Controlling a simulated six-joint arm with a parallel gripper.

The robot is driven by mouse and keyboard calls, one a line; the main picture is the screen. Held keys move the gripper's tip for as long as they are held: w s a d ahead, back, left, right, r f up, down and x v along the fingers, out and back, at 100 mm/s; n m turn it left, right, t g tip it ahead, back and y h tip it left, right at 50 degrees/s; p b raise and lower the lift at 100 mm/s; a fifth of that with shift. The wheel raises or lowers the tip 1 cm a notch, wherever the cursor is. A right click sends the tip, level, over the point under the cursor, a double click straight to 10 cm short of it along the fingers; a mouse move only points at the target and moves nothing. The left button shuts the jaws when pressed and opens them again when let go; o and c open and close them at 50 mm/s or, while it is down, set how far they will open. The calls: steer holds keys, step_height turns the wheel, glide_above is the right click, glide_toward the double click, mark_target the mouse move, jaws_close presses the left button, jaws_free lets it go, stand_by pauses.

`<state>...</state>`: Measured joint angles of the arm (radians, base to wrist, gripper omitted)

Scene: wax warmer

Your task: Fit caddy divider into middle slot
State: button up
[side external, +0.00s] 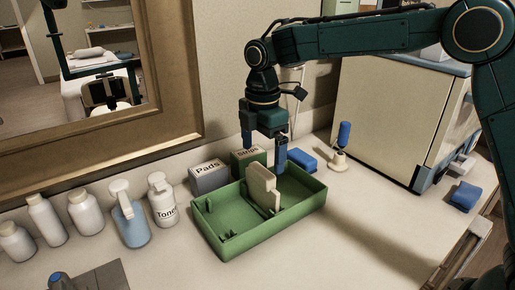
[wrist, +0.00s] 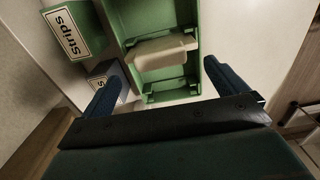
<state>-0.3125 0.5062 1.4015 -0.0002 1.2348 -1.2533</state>
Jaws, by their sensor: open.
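The green caddy (side external: 222,253) lies on the counter; it also shows in the wrist view (wrist: 133,22). The cream caddy divider (side external: 262,186) stands upright across the middle part of the caddy, and it shows in the wrist view (wrist: 160,51). I cannot tell whether it is fully down in the slot. Small green slot posts show on the caddy's left floor. My gripper (side external: 264,158) is above and behind the divider in the side view, fingers pointing down. In the wrist view its blue fingers (wrist: 168,82) are wide apart, with nothing held between them.
A Pads box (side external: 209,178) and a green Strips box (side external: 248,158) stand close behind the caddy. White bottles, a blue-filled pump bottle (side external: 131,222) and a Toner bottle (side external: 162,200) stand left. A cream cabinet (side external: 390,120) stands right.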

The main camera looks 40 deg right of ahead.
steer(key=shift+r, duration=1.3)
steer(key=shift+r, duration=0.25)
step_height(320, 180, up, 14)
steer(key=shift+f, duration=0.25)
stand_by(0.6)
